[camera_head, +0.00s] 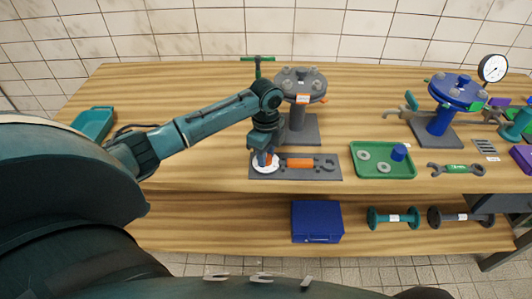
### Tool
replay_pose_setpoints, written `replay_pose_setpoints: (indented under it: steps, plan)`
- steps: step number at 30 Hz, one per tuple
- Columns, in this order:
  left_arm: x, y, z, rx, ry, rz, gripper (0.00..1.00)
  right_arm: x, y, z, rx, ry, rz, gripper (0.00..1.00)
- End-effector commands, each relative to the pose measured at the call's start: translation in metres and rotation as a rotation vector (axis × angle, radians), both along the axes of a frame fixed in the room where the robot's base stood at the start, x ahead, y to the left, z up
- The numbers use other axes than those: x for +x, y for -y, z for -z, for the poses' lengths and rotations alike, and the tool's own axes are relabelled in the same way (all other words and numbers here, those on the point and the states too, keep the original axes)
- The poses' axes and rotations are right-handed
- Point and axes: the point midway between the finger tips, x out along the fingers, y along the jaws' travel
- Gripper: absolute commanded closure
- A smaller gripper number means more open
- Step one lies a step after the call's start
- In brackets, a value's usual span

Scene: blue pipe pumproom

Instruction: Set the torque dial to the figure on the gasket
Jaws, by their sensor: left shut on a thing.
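A dark flat plate (333,173) lies on the workbench in the middle. Grey ring gaskets (383,168) lie in the green tray (398,175) further right. Figures on the dial and the rings are too small to read. My right gripper is not in view.
A grey flanged pipe (297,125) stands right behind the plate, a blue flanged pipe (437,121) at right. A green T-handle (258,60) rises behind my arm. An open-ended spanner (456,169) lies at right. A blue case (317,220) sits on the lower shelf. The left benchtop is mostly clear.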

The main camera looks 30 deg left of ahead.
Motion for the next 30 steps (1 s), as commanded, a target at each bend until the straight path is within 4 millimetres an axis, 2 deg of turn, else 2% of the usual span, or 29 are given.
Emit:
replay_pose_setpoints:
  steps: [8, 9, 16, 25, 30]
  plan:
    - [0.0, 0.0, -0.001, 0.0, 0.001, -0.001, 0.92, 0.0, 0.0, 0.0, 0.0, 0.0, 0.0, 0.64]
    - [0.0, 0.0, -0.001, 0.0, 0.001, -0.001, 0.66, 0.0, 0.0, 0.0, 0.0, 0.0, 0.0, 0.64]
    - [0.0, 0.0, 0.0, 0.0, 0.001, -0.002, 0.47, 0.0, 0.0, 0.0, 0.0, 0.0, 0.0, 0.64]
    - [0.0, 0.0, -0.003, 0.0, 0.001, -0.002, 0.46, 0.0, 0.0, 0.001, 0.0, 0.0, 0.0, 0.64]
    - [0.001, 0.0, -0.024, -0.001, 0.006, -0.001, 0.46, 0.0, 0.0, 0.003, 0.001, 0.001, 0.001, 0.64]
